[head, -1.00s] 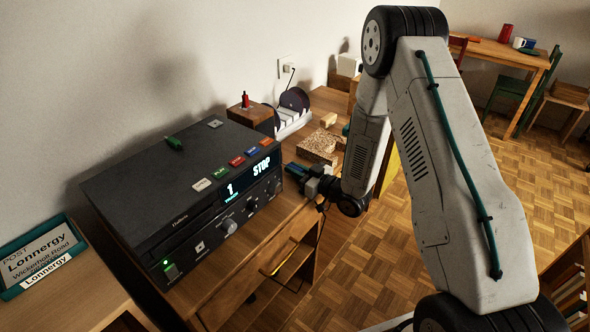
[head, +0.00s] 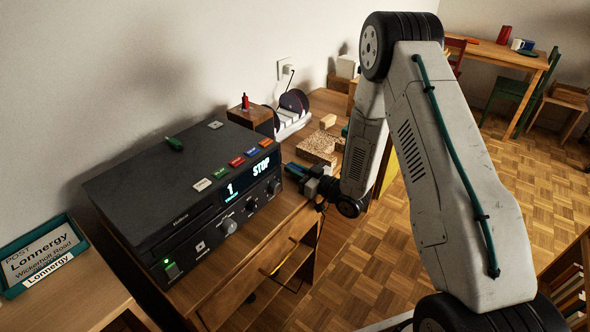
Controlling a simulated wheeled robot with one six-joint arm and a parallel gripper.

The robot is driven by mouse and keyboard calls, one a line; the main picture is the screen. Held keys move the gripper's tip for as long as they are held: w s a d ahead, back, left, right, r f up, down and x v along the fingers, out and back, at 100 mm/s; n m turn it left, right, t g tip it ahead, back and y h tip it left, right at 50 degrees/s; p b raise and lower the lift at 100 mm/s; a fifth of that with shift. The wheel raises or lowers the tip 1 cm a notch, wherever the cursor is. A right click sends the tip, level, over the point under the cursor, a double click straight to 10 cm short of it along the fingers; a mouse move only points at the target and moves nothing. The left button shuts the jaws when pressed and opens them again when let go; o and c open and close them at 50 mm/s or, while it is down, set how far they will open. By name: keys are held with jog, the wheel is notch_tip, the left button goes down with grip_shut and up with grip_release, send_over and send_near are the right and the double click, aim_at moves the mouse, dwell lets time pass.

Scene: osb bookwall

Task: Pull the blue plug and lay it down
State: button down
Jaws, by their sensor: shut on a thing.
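My gripper (head: 293,172) is at the right end of the black deck (head: 150,188), low beside its front corner, pointing left. It is shut on a small blue piece, which I take to be the blue plug (head: 297,168). The dark jaws hide much of it. I cannot tell whether its tip is still in a socket or free. A red plug (head: 245,102) stands upright in a wooden block (head: 252,117) behind the deck.
Cork-like blocks (head: 316,148) and a white rack with dark discs (head: 293,110) stand behind my gripper on the wooden desk (head: 285,225). A teal letter tray (head: 15,290) is at the far left. The desk strip before the deck is narrow.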

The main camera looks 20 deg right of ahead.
jog(key=c, duration=1.3)
grip_release()
jog(key=shift+s+f, duration=0.25)
jog(key=shift+f, duration=0.3)
jog(key=shift+s+f, duration=0.2)
jog(key=shift+f, duration=0.3)
jog(key=shift+s+d+f, duration=0.1)
jog(key=shift+s+d, duration=0.2)
jog(key=shift+s, duration=0.1)
jog(key=s+d, duration=0.2)
jog(key=s+d+r, duration=0.1)
jog(key=s+d, duration=0.1)
jog(key=shift+r, duration=0.2)
jog(key=shift+s+r, duration=0.2)
jog(key=shift+s, duration=0.2)
jog(key=shift+w+r, duration=0.1)
jog(key=shift+r, duration=0.05)
